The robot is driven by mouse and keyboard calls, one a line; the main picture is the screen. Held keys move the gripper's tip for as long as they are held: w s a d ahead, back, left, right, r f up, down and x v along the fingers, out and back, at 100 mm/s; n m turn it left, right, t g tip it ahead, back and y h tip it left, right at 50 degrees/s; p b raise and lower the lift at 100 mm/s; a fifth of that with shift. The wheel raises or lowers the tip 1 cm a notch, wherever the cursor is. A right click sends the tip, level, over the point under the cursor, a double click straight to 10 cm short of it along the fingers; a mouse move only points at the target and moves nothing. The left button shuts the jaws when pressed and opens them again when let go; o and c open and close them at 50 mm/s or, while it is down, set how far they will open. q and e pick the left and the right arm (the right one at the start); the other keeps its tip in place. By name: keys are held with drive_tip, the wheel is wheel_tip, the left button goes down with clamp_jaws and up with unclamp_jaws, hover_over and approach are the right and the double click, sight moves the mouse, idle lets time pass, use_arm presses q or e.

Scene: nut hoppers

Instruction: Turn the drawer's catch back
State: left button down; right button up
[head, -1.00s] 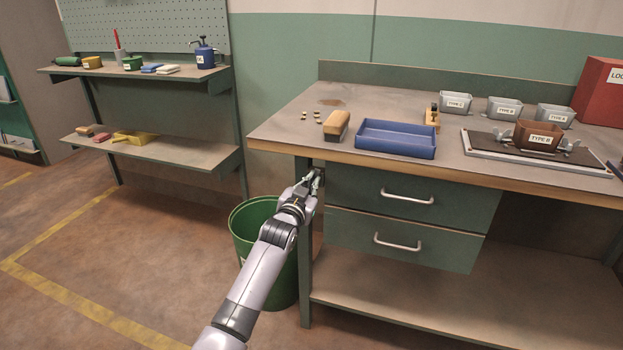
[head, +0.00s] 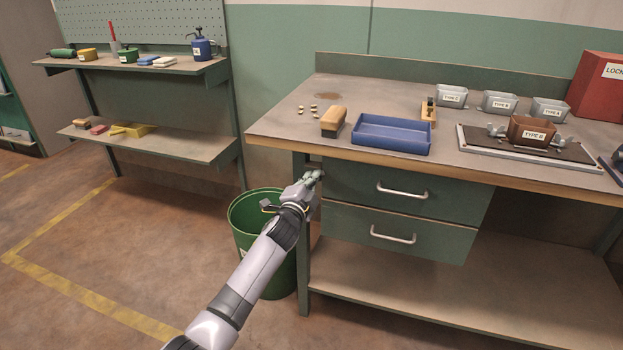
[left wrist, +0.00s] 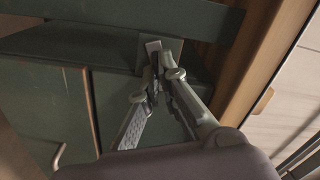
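The bench drawer (head: 375,190) is the upper green one with a pale bar handle; it looks closed. In the left wrist view its green front (left wrist: 40,110) shows at the left, tilted. My left gripper (head: 316,175) is at the bench's front left corner, beside the drawer. In the left wrist view its fingertips (left wrist: 160,72) converge on the catch, with the dark piece between them. My right gripper is not in view.
A green bin (head: 255,230) stands below my left arm, beside the bench leg (head: 303,240). The bench top (head: 285,125) overhangs the gripper. A lower drawer (head: 395,232) sits under the first. A blue tray (head: 392,148) and a brush (head: 333,122) are on top.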

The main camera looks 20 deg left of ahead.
use_arm(q)
drive_tip(key=shift+f+m, duration=0.15)
drive_tip(key=shift+m, duration=1.05)
drive_tip(key=shift+f+m, duration=0.1)
drive_tip(key=shift+m, duration=1.1)
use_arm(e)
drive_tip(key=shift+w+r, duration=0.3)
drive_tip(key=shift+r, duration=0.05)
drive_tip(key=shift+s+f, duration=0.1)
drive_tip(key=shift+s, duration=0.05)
use_arm(q)
drive_tip(key=c, duration=1.8)
unclamp_jaws()
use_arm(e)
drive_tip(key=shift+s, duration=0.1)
use_arm(q)
drive_tip(key=s, duration=1.2)
drive_tip(key=shift+a, duration=0.15)
